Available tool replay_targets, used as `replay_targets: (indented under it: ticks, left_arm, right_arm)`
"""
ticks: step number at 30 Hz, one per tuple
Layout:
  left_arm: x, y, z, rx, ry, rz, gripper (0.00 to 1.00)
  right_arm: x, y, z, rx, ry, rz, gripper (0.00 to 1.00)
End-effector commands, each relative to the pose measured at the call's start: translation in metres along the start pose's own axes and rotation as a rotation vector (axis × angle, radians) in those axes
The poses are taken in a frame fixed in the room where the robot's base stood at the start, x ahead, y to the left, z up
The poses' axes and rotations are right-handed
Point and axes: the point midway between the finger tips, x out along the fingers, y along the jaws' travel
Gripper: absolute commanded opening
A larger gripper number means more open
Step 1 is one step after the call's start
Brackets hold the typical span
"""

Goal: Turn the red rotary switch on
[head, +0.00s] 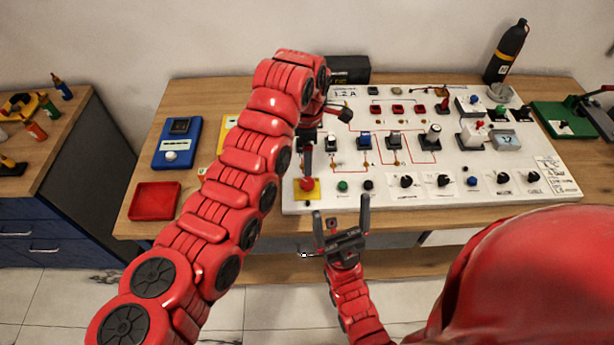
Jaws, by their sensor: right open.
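The white gauge panel (395,205) lies on the wooden table. A small red-topped control (444,103) stands near its upper middle, and another red-topped control (480,127) sits on a white box at the right. I cannot tell which red control is the rotary switch. A red mushroom button (306,183) sits on a yellow base at the panel's front left corner. My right gripper (341,208) is open and empty at the panel's front edge, touching no control. My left gripper (316,140) is over the panel's left part, mostly hidden by its own arm; its jaws are unclear.
Several black knobs (405,181) line the panel's front. A red tray (155,201) and a blue meter (177,143) lie at the left. A black bottle (506,52) stands at the back right, and a green device (565,120) at the right. My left arm covers the table's left middle.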

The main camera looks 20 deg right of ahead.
Motion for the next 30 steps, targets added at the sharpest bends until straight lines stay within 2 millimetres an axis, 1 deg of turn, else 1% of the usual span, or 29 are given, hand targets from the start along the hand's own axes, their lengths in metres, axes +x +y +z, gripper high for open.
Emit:
replay_targets:
  ticks: [1,5,7,9,12,18,27,28,30]
  left_arm:
    - [0.014,-0.003,0.001,0.001,0.002,-0.007,0.82]
    - [0.043,-0.002,0.0,0.0,0.004,-0.005,0.82]
    - [0.056,-0.003,-0.002,-0.001,0.007,-0.01,0.82]
    - [0.069,-0.003,-0.002,-0.001,0.006,-0.008,0.82]
    - [0.084,-0.002,-0.001,0.001,0.007,-0.006,0.82]
    - [0.098,-0.001,-0.001,0.001,0.004,-0.002,0.82]
    - [0.101,-0.001,-0.001,0.0,0.003,-0.001,0.82]
    - [0.101,-0.001,-0.001,0.0,0.003,-0.001,0.8]
    - [0.101,-0.001,-0.001,0.0,0.003,-0.001,0.67]
  right_arm:
    - [0.0,0.0,0.0,0.0,0.0,0.0,0.95]
    - [0.004,0.0,-0.001,0.0,0.0,0.0,0.95]
    - [0.013,0.001,-0.002,0.0,0.0,0.0,0.95]
    - [0.018,0.001,-0.003,0.0,0.0,0.0,0.95]
    - [0.02,0.001,-0.003,0.0,0.0,0.0,0.95]
    - [0.023,0.001,-0.004,0.0,0.0,0.0,0.95]
    - [0.023,0.001,-0.004,0.0,0.0,0.0,0.95]
    - [0.023,0.001,-0.004,0.0,0.0,0.0,0.95]
    - [0.023,0.001,-0.004,0.0,0.0,0.0,0.95]
